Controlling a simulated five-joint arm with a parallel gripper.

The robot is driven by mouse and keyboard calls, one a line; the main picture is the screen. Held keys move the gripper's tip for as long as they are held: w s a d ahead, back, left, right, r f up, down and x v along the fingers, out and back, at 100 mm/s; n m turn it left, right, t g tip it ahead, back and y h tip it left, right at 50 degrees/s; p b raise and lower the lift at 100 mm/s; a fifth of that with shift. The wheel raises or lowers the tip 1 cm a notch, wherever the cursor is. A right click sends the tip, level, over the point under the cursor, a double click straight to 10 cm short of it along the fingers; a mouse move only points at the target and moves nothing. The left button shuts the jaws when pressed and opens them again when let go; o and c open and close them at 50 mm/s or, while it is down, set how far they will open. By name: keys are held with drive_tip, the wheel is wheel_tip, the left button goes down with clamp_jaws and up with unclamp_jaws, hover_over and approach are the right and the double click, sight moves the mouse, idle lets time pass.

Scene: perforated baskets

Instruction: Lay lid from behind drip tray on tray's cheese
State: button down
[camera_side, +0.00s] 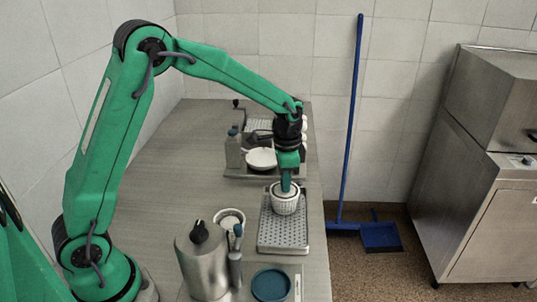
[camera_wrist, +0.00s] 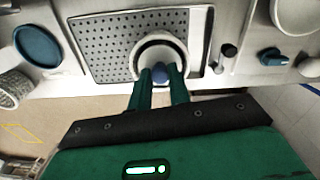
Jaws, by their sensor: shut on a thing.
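The drip tray (camera_side: 283,236) is a grey perforated metal plate on the counter; it also shows in the wrist view (camera_wrist: 106,45). A white perforated basket (camera_side: 285,206) stands upright at its back end. My gripper (camera_side: 287,187) points down over this basket. In the wrist view my gripper (camera_wrist: 161,84) is shut on a small blue knob (camera_wrist: 160,73), which appears to belong to the pale round lid (camera_wrist: 158,55). The lid lies within the outline of the basket's rim. I cannot tell whether it touches the cheese, which is hidden.
A metal jug (camera_side: 204,262) and a second white basket (camera_side: 229,218) stand at the left front. A blue round dish (camera_side: 271,284) lies in front of the tray. A white bowl (camera_side: 261,159) and a bottle (camera_side: 234,151) stand behind it. The counter's left side is clear.

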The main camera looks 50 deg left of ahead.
drive_tip(key=shift+f, duration=0.25)
idle(0.3)
drive_tip(key=c, duration=1.2)
unclamp_jaws()
drive_tip(key=shift+c, duration=0.2)
drive_tip(key=shift+r, duration=0.15)
drive_tip(key=shift+r, duration=3.85)
drive_tip(key=shift+s+r, duration=0.3)
drive_tip(key=shift+r, duration=0.1)
drive_tip(key=s+a+r+n+t, duration=0.1)
drive_tip(key=s+r+n+t, duration=0.2)
drive_tip(key=s+r, duration=0.65)
drive_tip(key=s+f+n+t, duration=0.1)
drive_tip(key=s+n, duration=0.1)
drive_tip(key=s, duration=0.5)
drive_tip(key=s+a+f+n+t, duration=0.1)
drive_tip(key=s+n, duration=0.1)
drive_tip(key=s, duration=0.5)
drive_tip(key=shift+s+f+t, duration=0.2)
drive_tip(key=shift+f+t, duration=0.1)
